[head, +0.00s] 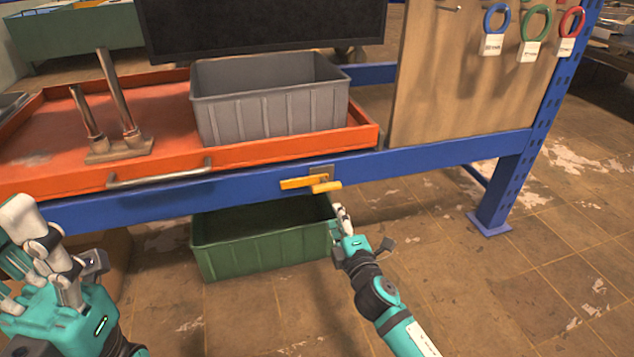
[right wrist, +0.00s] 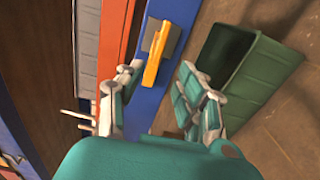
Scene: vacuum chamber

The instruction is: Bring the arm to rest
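My right gripper (head: 342,214) is just below and to the right of a yellow handle (head: 312,184) on the front of the blue beam (head: 240,183). In the right wrist view its two fingers stand apart and it is open (right wrist: 157,85). The yellow handle (right wrist: 155,58) shows between and beyond the fingertips there, and nothing is seen gripped. My left gripper (head: 40,250) is at the left edge of the head view, in front of the bench. Its fingers overlap in this view, so whether it is open or shut is unclear.
An orange tray (head: 50,150) on the bench carries a grey bin (head: 270,115) and a metal post stand (head: 118,150). A green bin (head: 265,255) is below the beam, near my right gripper. Coloured rings (head: 497,18) hang on a board. The floor at right is clear.

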